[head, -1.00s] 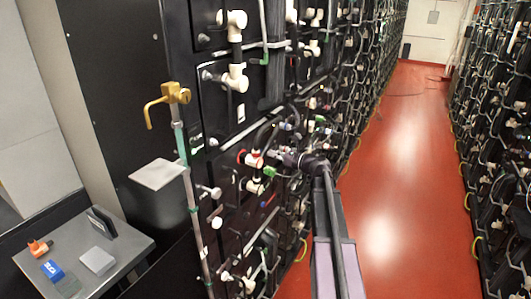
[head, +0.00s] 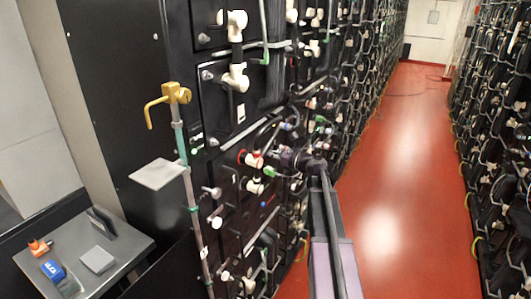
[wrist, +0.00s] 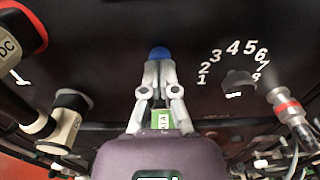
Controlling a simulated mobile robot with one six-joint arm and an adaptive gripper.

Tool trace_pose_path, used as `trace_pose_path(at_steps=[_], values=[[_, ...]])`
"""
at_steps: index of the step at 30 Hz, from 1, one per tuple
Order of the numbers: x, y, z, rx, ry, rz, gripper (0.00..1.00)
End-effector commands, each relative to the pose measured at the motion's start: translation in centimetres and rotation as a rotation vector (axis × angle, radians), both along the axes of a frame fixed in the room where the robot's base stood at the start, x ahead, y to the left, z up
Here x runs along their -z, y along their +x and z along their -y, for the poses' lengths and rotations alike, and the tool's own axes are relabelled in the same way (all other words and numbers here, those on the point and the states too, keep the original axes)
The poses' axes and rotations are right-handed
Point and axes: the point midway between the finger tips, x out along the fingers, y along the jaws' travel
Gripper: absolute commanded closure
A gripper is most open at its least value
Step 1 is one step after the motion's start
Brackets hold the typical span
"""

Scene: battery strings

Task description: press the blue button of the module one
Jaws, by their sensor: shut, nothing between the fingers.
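The blue button (wrist: 159,53) is a small round cap on the dark front of a module (wrist: 205,45), at the upper middle of the wrist view. My gripper (wrist: 159,66) is shut with nothing between its fingers. Its tips overlap the lower edge of the button in the picture; I cannot tell whether they touch it or how far it is pressed in. In the head view my arm reaches the battery rack (head: 215,150), and the button is hidden or too small to make out.
A black dial (wrist: 238,84) with numbers around it is right of the button. Pale pipe fittings (wrist: 68,122) stick out at left, and a clear fitting with a red ring (wrist: 287,104) at right. A grey side table (head: 125,243) is at lower left. The red aisle floor (head: 400,170) is clear.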

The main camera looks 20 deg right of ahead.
Motion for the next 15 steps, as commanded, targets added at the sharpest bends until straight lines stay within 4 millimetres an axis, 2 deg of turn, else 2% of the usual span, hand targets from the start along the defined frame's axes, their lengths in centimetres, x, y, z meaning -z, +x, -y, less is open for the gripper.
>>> trace_pose_path(at_steps=[15], values=[[0.0,0.6,-0.44,0.0,0.0,0.0,1.0]])
